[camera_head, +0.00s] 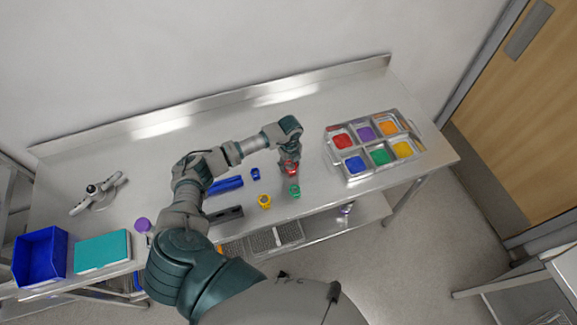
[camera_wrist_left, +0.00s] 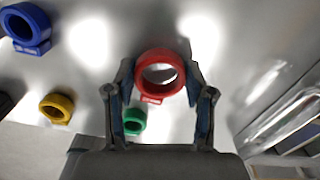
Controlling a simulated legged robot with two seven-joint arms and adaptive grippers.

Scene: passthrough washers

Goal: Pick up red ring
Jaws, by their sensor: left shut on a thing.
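The red ring (camera_wrist_left: 160,76) sits between the two fingers of my left gripper (camera_wrist_left: 160,88) in the left wrist view, with a finger against each side. The left gripper is shut on it. In the head view the red ring (camera_head: 289,168) shows just below my left gripper (camera_head: 290,160), over the right part of the steel table. Whether the ring touches the table is hard to tell. My right gripper is not in view.
A green ring (camera_head: 295,191), a yellow ring (camera_head: 264,201) and a blue ring (camera_head: 255,173) stand nearby on the table (camera_head: 330,110). A tray with coloured compartments (camera_head: 350,180) lies to the right. A blue bin (camera_head: 40,258) and teal box (camera_head: 102,252) are at the left.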

